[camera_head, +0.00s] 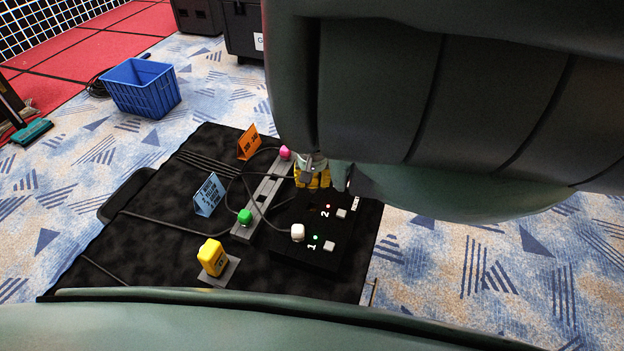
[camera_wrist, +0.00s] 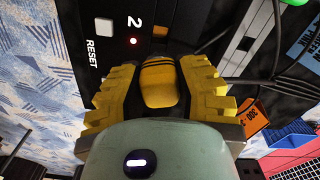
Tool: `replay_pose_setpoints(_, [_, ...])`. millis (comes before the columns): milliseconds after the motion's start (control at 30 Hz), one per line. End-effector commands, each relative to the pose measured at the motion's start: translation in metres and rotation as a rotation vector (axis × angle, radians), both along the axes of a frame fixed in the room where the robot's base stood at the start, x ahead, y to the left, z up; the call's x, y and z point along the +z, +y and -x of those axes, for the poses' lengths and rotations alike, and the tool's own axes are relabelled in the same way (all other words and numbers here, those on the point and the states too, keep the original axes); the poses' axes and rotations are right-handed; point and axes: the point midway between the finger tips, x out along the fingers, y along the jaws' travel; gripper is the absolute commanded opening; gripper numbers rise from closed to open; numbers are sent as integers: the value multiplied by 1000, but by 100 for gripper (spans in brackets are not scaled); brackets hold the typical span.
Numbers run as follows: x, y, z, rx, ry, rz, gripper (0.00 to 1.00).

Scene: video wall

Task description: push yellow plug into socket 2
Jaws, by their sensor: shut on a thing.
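My gripper (camera_head: 312,182) is shut on the yellow plug (camera_wrist: 159,82), whose rounded, dark-striped body sits between the yellow fingers (camera_wrist: 160,95) in the wrist view. In the head view the fingers hide most of the plug. The gripper is above the far part of the black panel (camera_head: 290,250), close to the socket 2 label (camera_head: 325,212). A red light (camera_wrist: 133,41) glows beside the 2 in the wrist view. The plug and fingers cover the socket area, so I cannot tell whether the plug touches the socket.
A white plug (camera_head: 297,232) sits by socket 1, which has a green light (camera_head: 315,237). A grey rack (camera_head: 262,200) holds green (camera_head: 245,216) and pink (camera_head: 285,153) plugs. Cables cross the black cloth. Blue (camera_head: 208,195) and orange (camera_head: 248,142) cards and a yellow device (camera_head: 212,257) stand left.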

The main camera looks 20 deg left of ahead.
Motion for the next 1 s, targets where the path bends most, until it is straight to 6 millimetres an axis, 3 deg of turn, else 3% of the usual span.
replay_pose_setpoints(533, [-50,0,1,0,1,0,0])
replay_pose_setpoints(1000, [-56,0,0,0,0,0,0])
